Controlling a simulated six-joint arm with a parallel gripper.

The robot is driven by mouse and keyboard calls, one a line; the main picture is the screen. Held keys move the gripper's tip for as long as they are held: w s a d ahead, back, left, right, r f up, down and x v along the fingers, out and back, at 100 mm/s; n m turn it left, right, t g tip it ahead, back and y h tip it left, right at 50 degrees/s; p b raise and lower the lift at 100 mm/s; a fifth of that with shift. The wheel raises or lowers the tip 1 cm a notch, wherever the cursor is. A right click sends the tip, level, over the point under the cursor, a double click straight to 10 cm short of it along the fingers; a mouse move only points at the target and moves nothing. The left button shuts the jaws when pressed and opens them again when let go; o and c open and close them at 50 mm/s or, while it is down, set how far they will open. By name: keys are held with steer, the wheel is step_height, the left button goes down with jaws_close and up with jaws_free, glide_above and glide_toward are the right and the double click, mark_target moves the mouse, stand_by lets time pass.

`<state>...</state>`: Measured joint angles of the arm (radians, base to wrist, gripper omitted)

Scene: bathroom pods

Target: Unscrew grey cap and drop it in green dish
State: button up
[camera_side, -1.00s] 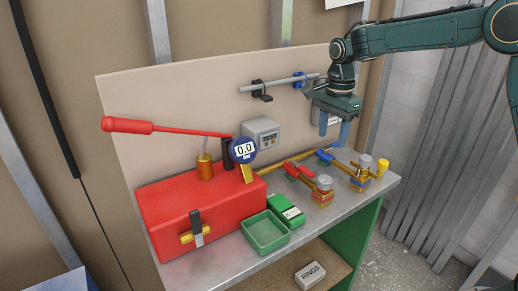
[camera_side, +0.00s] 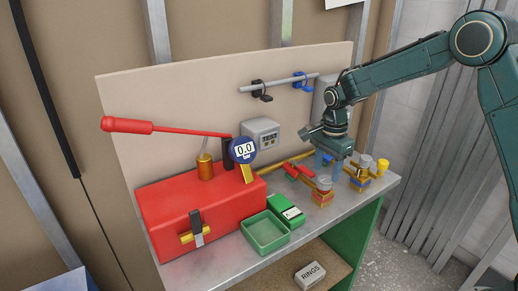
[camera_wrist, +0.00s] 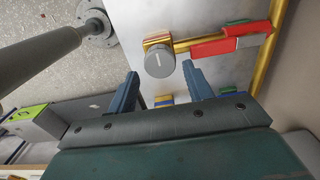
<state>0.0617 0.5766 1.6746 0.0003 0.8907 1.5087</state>
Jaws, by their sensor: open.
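Two brass valve fittings with round grey caps stand on the right part of the bench. The nearer grey cap (camera_side: 323,182) sits on the fitting with the red lever (camera_side: 300,170); the other grey cap (camera_side: 365,160) is further right. My gripper (camera_side: 330,168) points down, open and empty, just behind the nearer cap. In the wrist view, a grey cap (camera_wrist: 160,61) with a white line shows beyond and between my open blue fingers, on brass beside a red lever (camera_wrist: 216,47). I cannot tell whether the fingertips reach its height. The green dish (camera_side: 270,246) stands empty at the bench's front edge.
A green box (camera_side: 287,210) stands beside the dish. A red pump tank (camera_side: 170,215) with a gauge (camera_side: 242,150) fills the left. A yellow knob (camera_side: 382,167) is at far right. A back panel with a rail (camera_side: 280,83) stands behind.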

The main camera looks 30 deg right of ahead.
mark_target(325, 183)
steer(key=shift+f, duration=1.5)
steer(key=c, duration=0.7)
steer(key=shift+c, duration=0.2)
steer(key=shift+n, duration=1.7)
steer(key=shift+r, duration=0.1)
steer(key=shift+n, duration=1.8)
